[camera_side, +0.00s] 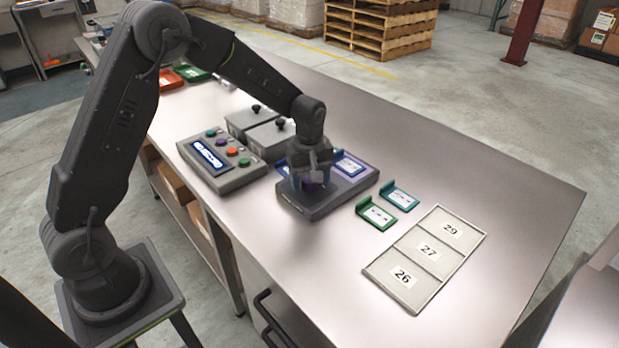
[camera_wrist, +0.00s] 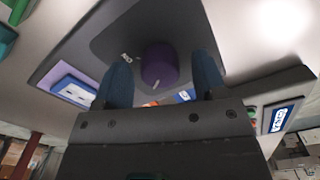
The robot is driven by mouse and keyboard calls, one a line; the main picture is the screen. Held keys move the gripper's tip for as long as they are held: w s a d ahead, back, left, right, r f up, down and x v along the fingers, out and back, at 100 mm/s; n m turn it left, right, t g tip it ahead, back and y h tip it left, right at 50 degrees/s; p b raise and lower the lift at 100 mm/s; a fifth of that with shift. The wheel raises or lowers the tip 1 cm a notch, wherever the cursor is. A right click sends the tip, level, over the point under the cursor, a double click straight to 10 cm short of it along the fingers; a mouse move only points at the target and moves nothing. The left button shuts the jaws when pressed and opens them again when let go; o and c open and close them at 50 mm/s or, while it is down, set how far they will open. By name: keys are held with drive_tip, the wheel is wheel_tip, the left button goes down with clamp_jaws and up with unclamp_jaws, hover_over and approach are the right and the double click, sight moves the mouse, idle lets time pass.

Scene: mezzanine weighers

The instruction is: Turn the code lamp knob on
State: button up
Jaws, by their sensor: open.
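The code lamp knob (camera_wrist: 158,66) is a round purple knob on a dark grey panel (camera_wrist: 205,25). In the wrist view it sits between and just beyond my two fingertips. A white mark shows near its rim, and a small white label lies beside it on the panel. In the side view my gripper (camera_side: 311,180) is over the front of the grey box (camera_side: 325,207), and the knob (camera_side: 309,187) is mostly hidden under it. In the wrist view my gripper (camera_wrist: 163,80) is open, with a blue finger on each side of the knob. I cannot tell whether the fingers touch it.
A button panel (camera_side: 233,178) with a blue display stands left of the box, with two lidded grey bins (camera_side: 268,140) behind. A blue card holder (camera_side: 349,165) is on the box. Green (camera_side: 375,217) and teal (camera_side: 400,199) holders and a numbered tray (camera_side: 440,282) lie to the right.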

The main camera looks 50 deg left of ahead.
drive_tip(key=shift+f, duration=0.1)
drive_tip(key=c, duration=0.9)
drive_tip(key=shift+c, duration=0.2)
drive_tip(key=shift+m, duration=0.4)
drive_tip(key=m, duration=0.6)
drive_tip(key=shift+m, duration=0.3)
drive_tip(key=m, duration=0.6)
drive_tip(key=shift+m, duration=0.3)
